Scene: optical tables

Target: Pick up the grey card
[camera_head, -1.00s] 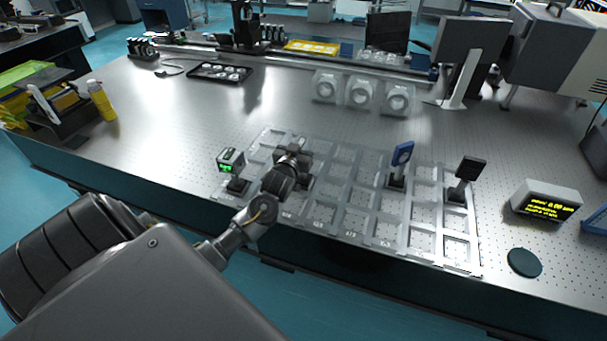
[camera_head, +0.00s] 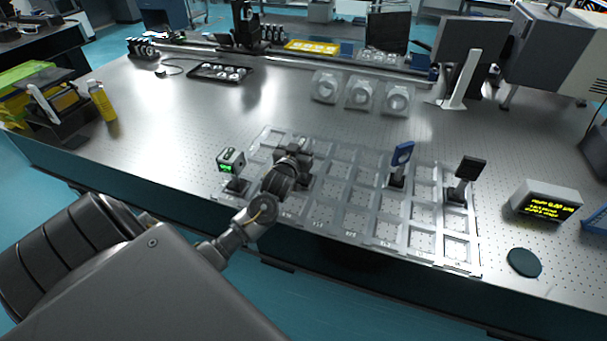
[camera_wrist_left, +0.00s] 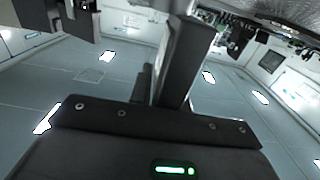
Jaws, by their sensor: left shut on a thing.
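My left gripper (camera_head: 293,154) is at the left part of the pale grid frame (camera_head: 335,232) on the table, low over its cells. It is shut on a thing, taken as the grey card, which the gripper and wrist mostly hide. In the left wrist view dark gripper parts (camera_wrist_left: 185,62) fill the middle, and the card cannot be told apart from them. My right gripper is not in view.
A green-lit device (camera_head: 231,160) stands left of the gripper. A blue-framed part (camera_head: 402,153) and a black square plate (camera_head: 470,168) stand on posts to the right. A display box (camera_head: 545,200) and dark disc (camera_head: 524,262) lie further right. Open table lies behind the grid.

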